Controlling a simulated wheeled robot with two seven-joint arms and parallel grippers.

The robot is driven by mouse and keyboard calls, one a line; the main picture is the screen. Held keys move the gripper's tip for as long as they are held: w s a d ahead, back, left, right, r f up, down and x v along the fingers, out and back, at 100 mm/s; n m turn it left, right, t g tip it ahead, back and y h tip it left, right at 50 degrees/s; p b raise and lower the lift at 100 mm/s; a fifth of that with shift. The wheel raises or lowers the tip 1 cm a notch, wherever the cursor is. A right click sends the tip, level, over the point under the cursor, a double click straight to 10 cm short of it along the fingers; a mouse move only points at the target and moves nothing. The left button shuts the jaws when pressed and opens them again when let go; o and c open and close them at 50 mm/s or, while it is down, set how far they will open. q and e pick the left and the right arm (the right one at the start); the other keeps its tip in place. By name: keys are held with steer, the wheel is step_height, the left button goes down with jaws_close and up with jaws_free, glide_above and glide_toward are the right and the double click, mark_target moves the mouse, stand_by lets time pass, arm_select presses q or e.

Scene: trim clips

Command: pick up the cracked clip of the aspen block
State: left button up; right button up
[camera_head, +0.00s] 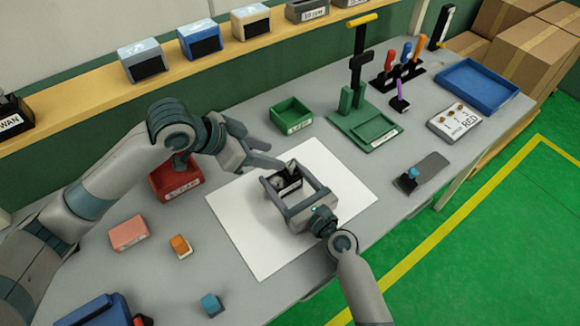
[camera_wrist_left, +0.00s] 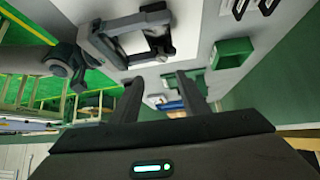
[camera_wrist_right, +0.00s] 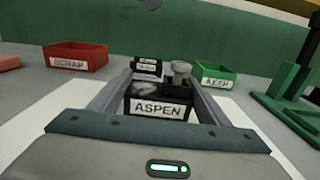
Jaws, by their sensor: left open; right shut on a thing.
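The aspen block is a black block (camera_wrist_right: 160,109) with a white ASPEN label, between the fingers of my shut right gripper (camera_head: 303,191) above the white sheet. In the right wrist view, a pale piece (camera_wrist_right: 146,88) and a grey round-topped piece (camera_wrist_right: 180,72) show on the block. I cannot tell which piece is a clip or whether one is cracked. My left gripper (camera_head: 273,155) is open and empty, just behind and left of the block in the head view. The left wrist view shows its two fingers apart (camera_wrist_left: 160,95).
A red SCRAP bin (camera_head: 176,183) stands left of the sheet, a green KEEP bin (camera_head: 291,116) behind it. A green press (camera_head: 362,122) stands at the back right. A pink block (camera_head: 128,232) and small coloured blocks lie at the front left. The white sheet (camera_head: 250,235) has bare room.

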arm_select(q)
steer(key=w+d+r+m+g+y, duration=0.3)
steer(key=w+d+r+y, duration=0.1)
steer(key=r+y, duration=0.1)
steer(key=shift+m+g+y, duration=0.3)
steer(key=shift+g+y, duration=0.1)
steer(key=shift+y, duration=0.1)
stand_by(0.3)
glide_above(291, 164)
steer(key=shift+w+a+f, duration=0.1)
steer(key=shift+a+f, duration=0.05)
steer(key=shift+f, duration=0.95)
steer(key=shift+w+a+f, duration=0.1)
steer(key=shift+f, duration=0.95)
steer(key=shift+w+a+f, duration=0.1)
steer(key=shift+a+f, duration=0.05)
steer(key=shift+f, duration=0.95)
steer(key=shift+s, duration=0.1)
steer(key=shift+s+d+f, duration=0.1)
steer(key=shift+f, duration=1.25)
steer(key=shift+s+d+f, duration=0.1)
steer(key=shift+f, duration=1.2)
